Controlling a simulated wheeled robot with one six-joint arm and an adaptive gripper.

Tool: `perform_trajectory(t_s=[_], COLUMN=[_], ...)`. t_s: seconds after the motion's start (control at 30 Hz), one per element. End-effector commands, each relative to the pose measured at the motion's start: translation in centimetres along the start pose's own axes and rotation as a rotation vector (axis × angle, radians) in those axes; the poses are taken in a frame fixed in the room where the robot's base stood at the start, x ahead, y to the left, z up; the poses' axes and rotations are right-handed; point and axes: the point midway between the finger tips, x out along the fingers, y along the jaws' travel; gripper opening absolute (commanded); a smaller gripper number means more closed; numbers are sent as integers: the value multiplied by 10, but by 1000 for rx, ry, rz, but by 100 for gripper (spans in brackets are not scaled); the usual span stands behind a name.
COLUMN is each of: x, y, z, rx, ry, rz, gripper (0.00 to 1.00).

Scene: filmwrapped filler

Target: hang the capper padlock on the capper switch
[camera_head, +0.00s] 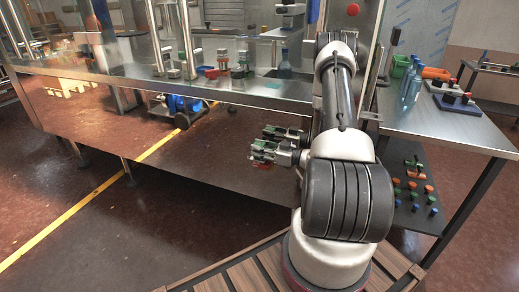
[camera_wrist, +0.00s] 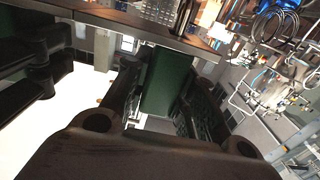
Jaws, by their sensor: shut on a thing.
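My gripper (camera_head: 262,152) is out to the left of my arm, in front of the shiny steel front panel of the machine. It is shut on a green block-like thing (camera_wrist: 168,80), which fills the gap between the two dark fingers in the wrist view. Only part of this thing shows; I cannot make out a shackle or confirm that it is the capper padlock. A mirrored copy of the gripper shows in the panel just behind it. I cannot pick out the capper switch for certain; a round red button (camera_head: 352,9) sits high on the machine's right post.
The steel machine front (camera_head: 120,115) runs across the left and middle. A steel side table (camera_head: 455,125) at right carries blue bottles (camera_head: 412,85) and a green bin (camera_head: 400,66). Below it, a dark board (camera_head: 425,222) bears several coloured pieces. The floor at lower left is clear.

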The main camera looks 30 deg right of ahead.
Motion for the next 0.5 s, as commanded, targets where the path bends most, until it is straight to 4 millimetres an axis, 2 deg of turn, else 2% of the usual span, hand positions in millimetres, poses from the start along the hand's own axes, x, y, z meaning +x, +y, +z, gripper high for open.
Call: perform_trajectory(t_s=[0.23,0.27,0.3,0.4,0.5], x=[0,0,0,0,0], y=[0,0,0,0,0], z=[2,2,2,2,2], rx=[1,1,1,1,1], ry=[-4,-4,-4,-3,-3], rz=[0,0,0,0,0], gripper=[0,28,35,51,51])
